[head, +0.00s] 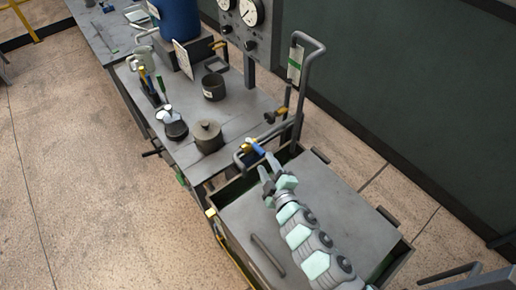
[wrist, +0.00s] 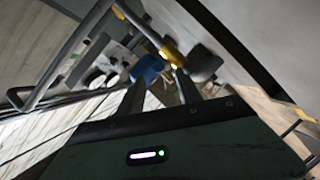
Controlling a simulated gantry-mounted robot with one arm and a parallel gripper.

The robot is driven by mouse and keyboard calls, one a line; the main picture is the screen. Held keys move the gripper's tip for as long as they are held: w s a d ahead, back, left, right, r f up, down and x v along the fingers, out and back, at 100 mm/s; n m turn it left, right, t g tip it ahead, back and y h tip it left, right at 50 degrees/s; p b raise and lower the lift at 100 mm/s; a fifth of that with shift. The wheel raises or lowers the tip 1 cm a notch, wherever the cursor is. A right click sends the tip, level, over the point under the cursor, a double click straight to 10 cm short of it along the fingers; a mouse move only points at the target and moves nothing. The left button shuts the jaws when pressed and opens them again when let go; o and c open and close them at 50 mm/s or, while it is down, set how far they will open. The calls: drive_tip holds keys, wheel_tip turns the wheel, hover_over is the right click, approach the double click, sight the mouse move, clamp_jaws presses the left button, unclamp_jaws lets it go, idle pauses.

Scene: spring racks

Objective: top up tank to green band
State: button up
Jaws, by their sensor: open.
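A sight gauge with a green band (head: 294,64) is on the bent grey pipe (head: 316,62); its liquid level is too small to read. A small valve with a blue handle (head: 257,149) and yellow body (head: 247,146) sits on the lower pipe. In the wrist view, the blue handle (wrist: 148,69) and yellow part (wrist: 172,52) appear just beyond my fingertips. My gripper (head: 268,167) is open and empty, just below the blue handle and apparently apart from it. The grey tank-like box (head: 318,198) with a flat top lies under my arm.
The grey bench (head: 243,113) holds a lidded pot (head: 208,137), a dark cup (head: 214,87), a light mug (head: 142,57) and a blue drum (head: 179,18). Dial gauges (head: 250,12) stand behind. Pipes rise close to my gripper. The floor at left is clear.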

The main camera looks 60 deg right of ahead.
sight(260, 152)
drive_tip(key=x, duration=0.7)
drive_tip(key=shift+w+r, duration=0.15)
drive_tip(key=shift+w+d+f, duration=0.25)
drive_tip(key=shift+w+d, duration=0.2)
drive_tip(key=shift+w, duration=0.05)
drive_tip(key=shift+c, duration=0.4)
clamp_jaws()
idle(0.4)
